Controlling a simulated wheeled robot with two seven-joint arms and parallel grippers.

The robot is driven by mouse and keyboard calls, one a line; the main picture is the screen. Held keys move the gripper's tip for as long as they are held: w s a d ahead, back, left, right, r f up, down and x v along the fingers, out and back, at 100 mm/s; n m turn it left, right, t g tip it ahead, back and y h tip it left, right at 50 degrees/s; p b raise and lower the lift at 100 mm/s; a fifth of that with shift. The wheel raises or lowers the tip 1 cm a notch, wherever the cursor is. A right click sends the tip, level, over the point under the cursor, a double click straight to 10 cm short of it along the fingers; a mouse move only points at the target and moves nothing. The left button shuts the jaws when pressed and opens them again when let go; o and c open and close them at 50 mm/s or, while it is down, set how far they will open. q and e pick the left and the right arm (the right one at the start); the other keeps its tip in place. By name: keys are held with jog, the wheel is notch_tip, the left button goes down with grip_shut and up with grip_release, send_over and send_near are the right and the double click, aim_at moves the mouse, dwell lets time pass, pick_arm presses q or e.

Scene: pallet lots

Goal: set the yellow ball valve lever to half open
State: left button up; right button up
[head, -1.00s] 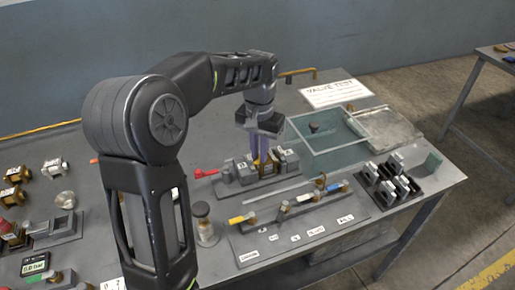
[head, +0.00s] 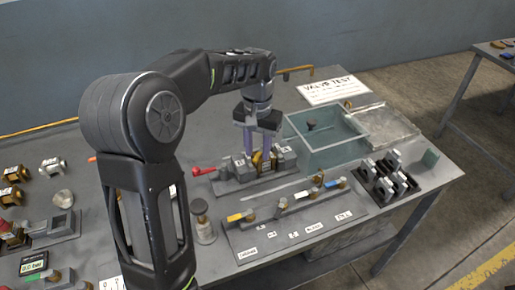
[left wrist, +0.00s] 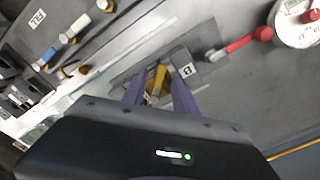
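A brass valve (head: 258,163) sits in a grey clamp fixture (head: 231,178) on the bench. Its yellow lever (left wrist: 161,76) shows in the left wrist view, beside a block marked B (left wrist: 186,70). My left gripper (head: 258,154) points down over this valve. In the left wrist view its two purple fingers (left wrist: 160,95) stand apart on either side of the valve, with gaps to the lever; the lower part of the valve is hidden. Another yellow lever (head: 238,217) is on the front strip. My right gripper is not in view.
A red handle (head: 203,171) sticks out left of the fixture. The front strip (head: 262,241) also carries white (head: 303,195) and blue (head: 332,184) levers. A clear tank (head: 331,160) stands right of the fixture, and a black rack (head: 388,184) is beyond the strip.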

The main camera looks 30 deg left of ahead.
aim_at(258, 155)
pick_arm(q)
notch_tip(258, 155, up, 8)
dwell(0.5)
jog(key=shift+f, duration=0.15)
dwell(0.3)
